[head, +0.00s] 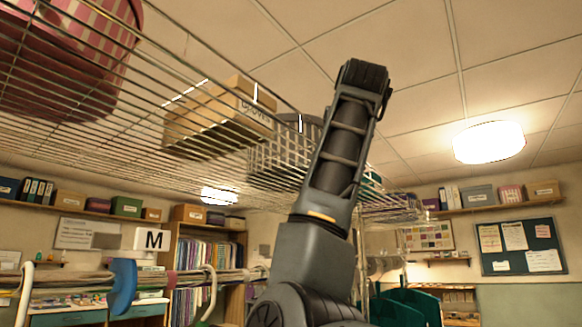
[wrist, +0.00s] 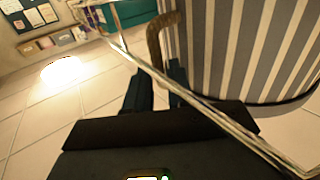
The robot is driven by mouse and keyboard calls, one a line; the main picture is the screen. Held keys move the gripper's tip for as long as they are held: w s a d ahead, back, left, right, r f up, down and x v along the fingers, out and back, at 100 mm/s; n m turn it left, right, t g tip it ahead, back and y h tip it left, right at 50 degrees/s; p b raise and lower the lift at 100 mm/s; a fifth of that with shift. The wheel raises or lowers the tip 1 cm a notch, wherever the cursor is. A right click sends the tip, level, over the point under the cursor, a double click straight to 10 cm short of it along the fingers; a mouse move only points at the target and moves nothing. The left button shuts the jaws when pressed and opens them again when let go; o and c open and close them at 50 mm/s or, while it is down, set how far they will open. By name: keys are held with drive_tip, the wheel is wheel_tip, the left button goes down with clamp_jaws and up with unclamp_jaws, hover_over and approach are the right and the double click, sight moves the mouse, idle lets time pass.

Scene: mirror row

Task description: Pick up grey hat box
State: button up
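The grey hat box (wrist: 235,45) has grey and white stripes and fills the upper right of the wrist view. A brown curved handle (wrist: 154,42) stands out from its side. My gripper (wrist: 160,88) has its two dark fingers close together, with the handle's end running into the narrow gap between them. The fingers look shut on the handle, though the contact is partly hidden. In the head view the box (head: 297,123) sits on the wire shelf, partly behind my raised arm, and the fingers are hidden.
The wire shelf (head: 120,125) runs overhead; one of its wires (wrist: 135,58) crosses close to my fingers. A tan box (head: 215,120) and a pink striped container (head: 75,55) stand on it. Open air lies right of my arm, below a ceiling lamp (head: 489,142).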

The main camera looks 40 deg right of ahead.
clamp_jaws()
drive_tip(key=shift+r, duration=0.1)
idle(0.4)
